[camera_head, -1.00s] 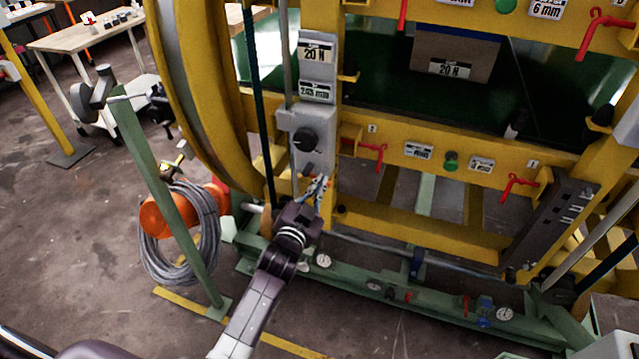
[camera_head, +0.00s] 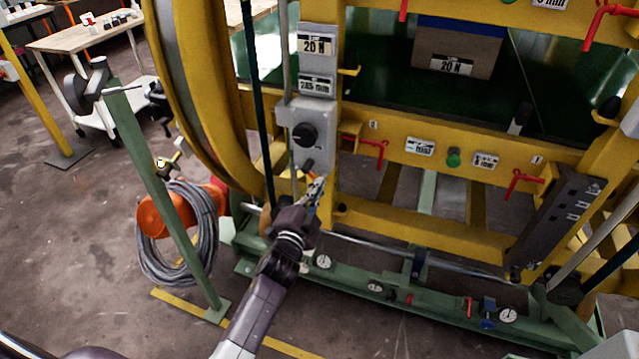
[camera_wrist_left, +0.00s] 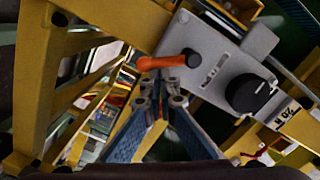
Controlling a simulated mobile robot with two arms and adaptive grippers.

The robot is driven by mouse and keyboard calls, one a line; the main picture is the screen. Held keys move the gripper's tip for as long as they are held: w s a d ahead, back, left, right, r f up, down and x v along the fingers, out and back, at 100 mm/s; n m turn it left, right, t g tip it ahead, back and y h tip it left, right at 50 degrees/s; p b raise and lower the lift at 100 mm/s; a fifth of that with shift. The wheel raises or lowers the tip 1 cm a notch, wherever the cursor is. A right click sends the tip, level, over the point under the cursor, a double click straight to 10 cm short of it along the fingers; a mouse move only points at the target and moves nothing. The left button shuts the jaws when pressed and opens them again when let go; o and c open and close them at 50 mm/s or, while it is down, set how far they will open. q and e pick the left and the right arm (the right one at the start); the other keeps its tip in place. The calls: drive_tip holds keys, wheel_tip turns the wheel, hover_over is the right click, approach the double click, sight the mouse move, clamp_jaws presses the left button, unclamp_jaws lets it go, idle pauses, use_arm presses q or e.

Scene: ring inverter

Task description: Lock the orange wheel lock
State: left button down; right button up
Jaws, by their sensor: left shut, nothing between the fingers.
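My left gripper (camera_head: 317,184) is just below the box. In the left wrist view its fingertips (camera_wrist_left: 163,84) are together and empty, right at the orange lever. I cannot tell whether they touch it. My right gripper is in neither view.
The big yellow ring (camera_head: 190,90) curves up left of the box. A green post with a coiled grey cable (camera_head: 180,245) and an orange reel stands left of my arm. A green base beam (camera_head: 390,290) with gauges runs below. Red handles (camera_head: 378,150) lie to the right.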

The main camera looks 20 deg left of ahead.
use_arm(q)
drive_tip(key=m+b, duration=0.1)
drive_tip(key=m, duration=0.1)
drive_tip(key=a+f+m, duration=0.1)
drive_tip(key=a+f+m+b, duration=0.1)
drive_tip(key=m, duration=0.1)
drive_tip(key=shift+m+b, duration=0.3)
drive_tip(key=shift+a, duration=0.1)
idle(0.5)
